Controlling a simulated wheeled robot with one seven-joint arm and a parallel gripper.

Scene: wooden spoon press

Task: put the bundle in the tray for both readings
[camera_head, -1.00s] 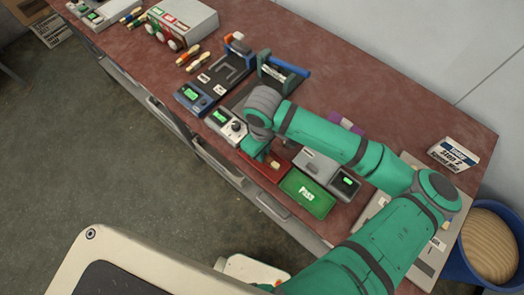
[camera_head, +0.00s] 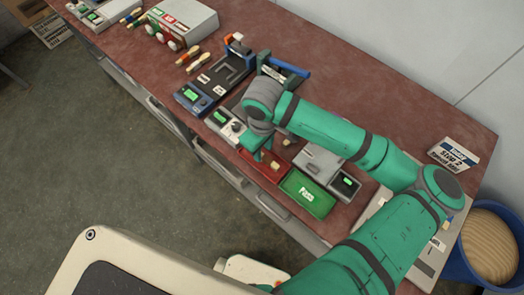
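My gripper (camera_head: 258,152) hangs just behind the red tray (camera_head: 256,173), close to its back edge. I cannot tell whether its fingers are open or shut, or whether they hold anything. The green tray (camera_head: 308,198), with a white "Pass" label, stands to the right of the red one. A small tan thing (camera_head: 287,142) shows beside my gripper, and a pale thing or label lies at the red tray. Bundles of wooden sticks (camera_head: 196,62) lie at the upper left of the bench. Two devices with green displays, a blue one (camera_head: 192,97) and a grey one (camera_head: 226,122), stand left of my gripper.
A grey device with a green display (camera_head: 330,170) stands behind the green tray. A blue-handled press (camera_head: 285,68) stands behind my wrist. A sign (camera_head: 454,154) and a blue bin (camera_head: 488,245) are at the right. The bench's back right is clear. My forearm crosses above the bench.

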